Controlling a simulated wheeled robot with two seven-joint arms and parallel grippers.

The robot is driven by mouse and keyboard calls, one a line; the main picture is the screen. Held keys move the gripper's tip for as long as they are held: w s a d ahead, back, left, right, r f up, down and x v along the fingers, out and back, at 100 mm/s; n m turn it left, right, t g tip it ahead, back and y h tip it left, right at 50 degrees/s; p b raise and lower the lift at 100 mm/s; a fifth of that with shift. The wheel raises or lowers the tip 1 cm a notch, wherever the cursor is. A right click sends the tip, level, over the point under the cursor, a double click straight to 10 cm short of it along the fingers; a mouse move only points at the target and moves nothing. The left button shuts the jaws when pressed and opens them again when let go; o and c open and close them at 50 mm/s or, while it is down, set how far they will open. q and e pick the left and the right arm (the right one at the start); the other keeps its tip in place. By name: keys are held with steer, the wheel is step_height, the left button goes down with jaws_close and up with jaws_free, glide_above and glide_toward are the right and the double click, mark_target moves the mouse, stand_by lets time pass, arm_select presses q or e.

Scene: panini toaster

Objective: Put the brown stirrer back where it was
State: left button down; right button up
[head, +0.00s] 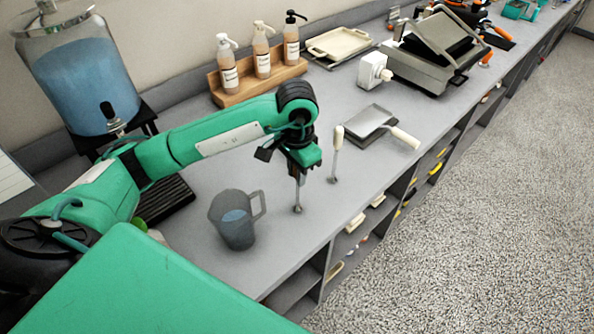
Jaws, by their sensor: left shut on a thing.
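My left gripper (299,170) is over the counter, pointing down and shut on a stirrer. Below the fingers shows the stirrer's thin metal shaft (298,196) with a small round foot. The stirrer is roughly upright; its handle is hidden by the gripper, so I cannot see its colour. I cannot tell whether its foot touches the counter. A second stirrer with a cream handle (338,138) stands upright just to the right, apart from the gripper. My right gripper is not in view.
A blue-grey jug (234,226) stands left of the held stirrer. A flat metal tool with a cream handle (404,138) lies to the right. Behind are pump bottles in a wooden rack (258,84) and a water dispenser (86,80). The counter (275,250) is bare near its front edge.

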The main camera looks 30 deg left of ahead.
arm_select(q)
steer(key=shift+f, duration=0.2)
steer(key=c, duration=1.2)
jaws_free()
steer(key=shift+o, duration=0.2)
steer(key=shift+r, duration=1.5)
steer(key=shift+r, duration=0.1)
